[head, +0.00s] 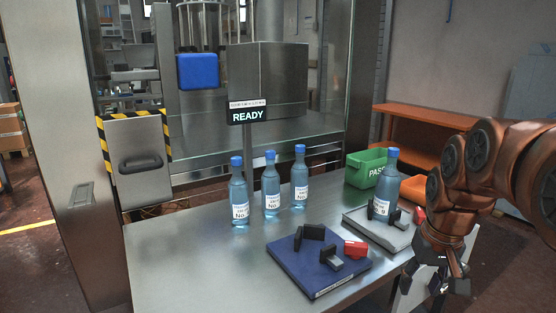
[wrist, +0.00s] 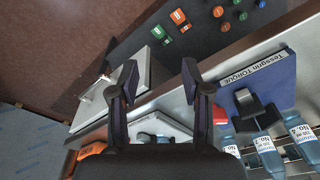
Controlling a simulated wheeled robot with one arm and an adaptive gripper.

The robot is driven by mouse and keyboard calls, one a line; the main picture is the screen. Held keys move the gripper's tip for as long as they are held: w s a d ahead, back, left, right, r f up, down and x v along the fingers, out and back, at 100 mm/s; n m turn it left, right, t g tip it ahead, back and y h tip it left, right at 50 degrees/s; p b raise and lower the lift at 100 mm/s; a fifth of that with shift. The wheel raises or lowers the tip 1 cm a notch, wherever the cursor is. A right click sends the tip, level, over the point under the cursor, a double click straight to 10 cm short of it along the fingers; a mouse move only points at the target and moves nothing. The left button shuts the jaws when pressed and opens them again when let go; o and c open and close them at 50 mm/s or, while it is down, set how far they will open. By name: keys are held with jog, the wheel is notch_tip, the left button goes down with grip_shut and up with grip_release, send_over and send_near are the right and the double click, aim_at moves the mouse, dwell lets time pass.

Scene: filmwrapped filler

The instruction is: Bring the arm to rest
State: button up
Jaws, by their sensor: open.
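My gripper (head: 440,276) hangs at the end of my copper-coloured arm at the right of the head view, beside the table's right end. In the wrist view its two dark fingers (wrist: 157,84) are spread apart with nothing between them. A blue-capped bottle (head: 386,186) stands upright on a grey pad (head: 368,231), left of my arm and apart from the gripper. The blue torque base (head: 296,277) with black clamps lies in front; its label reads in the wrist view (wrist: 268,80).
Three more bottles (head: 271,190) stand on the steel table (head: 180,262). Behind are a READY display (head: 247,116) and a glazed machine. A green PASS bin (head: 362,166) stands at the back right, with an orange shelf (head: 425,123) beyond. The table's left part is clear.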

jog(key=s+a+f+n+g, duration=0.15)
jog(key=s+a+f, duration=0.35)
jog(key=s, duration=0.7)
jog(key=s+a+f+g, duration=0.35)
jog(key=s+f, duration=0.35)
jog(key=s, duration=0.6)
notch_tip(320, 180, up, 17)
jog(key=w+t+p, duration=0.1)
jog(key=p, duration=1.4)
jog(key=shift+w+a+t+p, duration=0.25)
jog(key=shift+w+t+p, duration=0.05)
jog(key=shift+w, duration=0.1)
